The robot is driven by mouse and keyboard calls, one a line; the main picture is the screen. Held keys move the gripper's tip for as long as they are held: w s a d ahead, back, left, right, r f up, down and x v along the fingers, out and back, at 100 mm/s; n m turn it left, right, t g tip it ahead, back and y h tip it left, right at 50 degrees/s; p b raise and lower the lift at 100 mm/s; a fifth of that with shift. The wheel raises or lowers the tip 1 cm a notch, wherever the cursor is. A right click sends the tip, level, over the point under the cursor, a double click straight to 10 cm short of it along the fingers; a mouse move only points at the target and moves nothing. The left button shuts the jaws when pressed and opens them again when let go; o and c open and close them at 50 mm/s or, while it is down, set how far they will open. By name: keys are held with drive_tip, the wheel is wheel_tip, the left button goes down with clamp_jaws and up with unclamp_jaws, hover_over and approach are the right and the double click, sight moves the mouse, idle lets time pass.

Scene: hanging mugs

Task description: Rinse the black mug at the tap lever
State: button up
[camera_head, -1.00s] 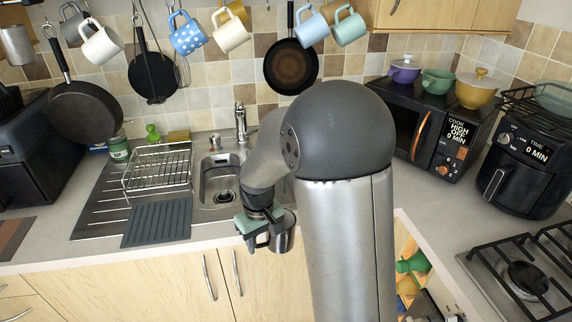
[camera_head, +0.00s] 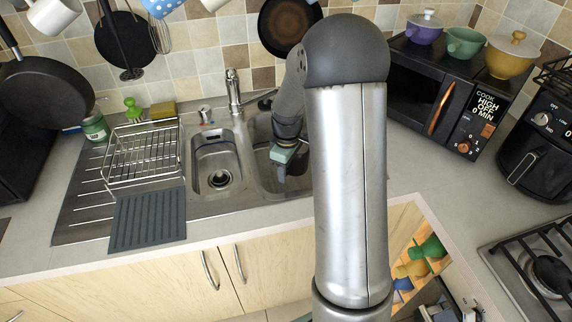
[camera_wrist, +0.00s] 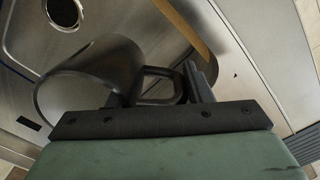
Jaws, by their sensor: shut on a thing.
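My gripper (camera_head: 284,160) is over or inside the right sink basin (camera_head: 262,182), to the right of the tap. In the wrist view my gripper (camera_wrist: 162,85) is shut on the handle (camera_wrist: 163,98) of the black mug (camera_wrist: 92,82). The mug is dark and shiny and lies tilted, with its open end towards the lower left. In the head view the mug is mostly hidden by my gripper and arm. The metal tap (camera_head: 233,92) with its lever on top (camera_head: 232,74) stands behind the basins, apart from my gripper.
The left basin (camera_head: 205,150) is empty. A wire dish rack (camera_head: 143,155) and a grey mat (camera_head: 148,220) are left of it. A black microwave (camera_head: 425,95) is at the right. Pans and mugs hang above.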

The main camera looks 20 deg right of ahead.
drive_tip(key=w+d+f, duration=0.1)
drive_tip(key=w, duration=0.5)
drive_tip(key=w+d+f, duration=0.1)
drive_tip(key=w+d, duration=0.1)
drive_tip(key=w, duration=0.5)
drive_tip(key=shift+d+f+p, duration=0.2)
drive_tip(key=shift+f+p, duration=0.1)
drive_tip(key=shift+p, duration=0.15)
idle(0.3)
drive_tip(key=shift+s+a+b, duration=0.35)
drive_tip(key=shift+s+b, duration=0.05)
drive_tip(key=shift+s, duration=0.9)
drive_tip(key=shift+s+a+b, duration=0.35)
drive_tip(key=shift+s+b, duration=0.05)
drive_tip(key=shift+s, duration=0.9)
drive_tip(key=shift+s+a+b, duration=0.35)
drive_tip(key=shift+s+b, duration=0.05)
drive_tip(key=shift+s, duration=0.9)
drive_tip(key=shift+r, duration=0.1)
drive_tip(key=shift+s+a+r+p, duration=0.2)
drive_tip(key=shift+s+r+p, duration=0.05)
drive_tip(key=shift+s+r, duration=0.5)
drive_tip(key=shift+s+a+r+p, duration=0.25)
drive_tip(key=shift+s+r, duration=0.3)
drive_tip(key=shift+s, duration=0.3)
drive_tip(key=shift+s+a+r+p, duration=0.2)
drive_tip(key=shift+s+r, duration=0.45)
drive_tip(key=shift+s, duration=0.15)
